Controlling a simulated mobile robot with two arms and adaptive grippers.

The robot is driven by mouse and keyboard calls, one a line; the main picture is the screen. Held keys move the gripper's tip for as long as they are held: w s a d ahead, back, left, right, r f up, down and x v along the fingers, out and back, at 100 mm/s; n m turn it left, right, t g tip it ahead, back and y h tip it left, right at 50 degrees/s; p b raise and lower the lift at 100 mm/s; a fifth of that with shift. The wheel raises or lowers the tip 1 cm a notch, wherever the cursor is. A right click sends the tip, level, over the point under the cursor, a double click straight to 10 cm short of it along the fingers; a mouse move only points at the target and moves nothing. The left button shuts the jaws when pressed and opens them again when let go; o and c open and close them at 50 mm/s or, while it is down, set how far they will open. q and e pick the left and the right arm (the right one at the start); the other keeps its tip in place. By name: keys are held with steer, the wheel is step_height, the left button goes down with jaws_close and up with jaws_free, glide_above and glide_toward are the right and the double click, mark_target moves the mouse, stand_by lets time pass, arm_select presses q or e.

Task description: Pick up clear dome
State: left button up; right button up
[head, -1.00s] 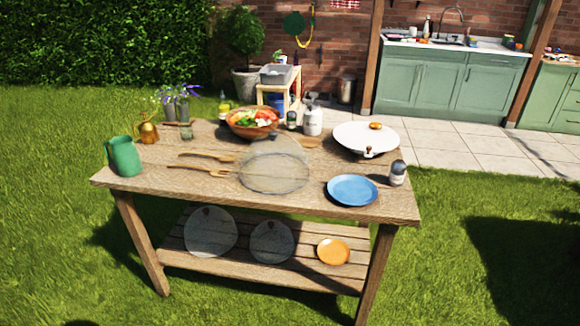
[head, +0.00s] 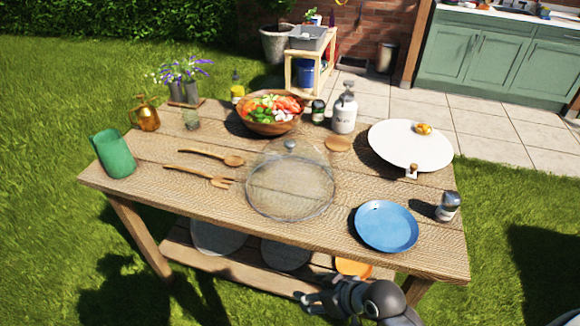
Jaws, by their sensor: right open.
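The clear dome (head: 290,190) stands on the wooden table (head: 140,185), near the middle, with a grey knob on top. The table's planks show through it. My right gripper (head: 309,298) is low at the bottom of the head view, in front of the table's front edge and below its top. It is open, apart from the dome, and nothing shows between its fingers. My left gripper is out of view.
A blue plate (head: 386,226) lies right of the dome, with a shaker (head: 447,206) beyond it. Wooden utensils (head: 205,177) lie to the left. A salad bowl (head: 270,112) stands behind. A white dish (head: 410,146) sits at the back right, a green pitcher (head: 114,153) at the left.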

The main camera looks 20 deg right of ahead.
step_height(320, 180, up, 6)
steer(key=w+a+n+t+y, duration=0.1)
steer(key=w+t+y, duration=0.1)
steer(key=w, duration=0.1)
steer(key=m+t+y, duration=0.1)
steer(key=t, duration=0.7)
glide_toward(294, 147)
steer(key=x, duration=0.2)
steer(key=p+x, duration=0.1)
steer(key=x, duration=0.1)
steer(key=shift+w+r, duration=0.15)
steer(key=shift+r, duration=0.25)
steer(key=shift+f+p+x, duration=0.2)
steer(key=shift+p+x, duration=0.25)
steer(key=shift+x, duration=0.9)
steer(key=shift+f+p+x, duration=0.2)
steer(key=shift+p+x, duration=0.2)
steer(key=shift+x, duration=0.95)
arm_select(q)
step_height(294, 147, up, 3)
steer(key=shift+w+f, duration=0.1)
arm_select(e)
steer(key=shift+c, duration=0.4)
jaws_close()
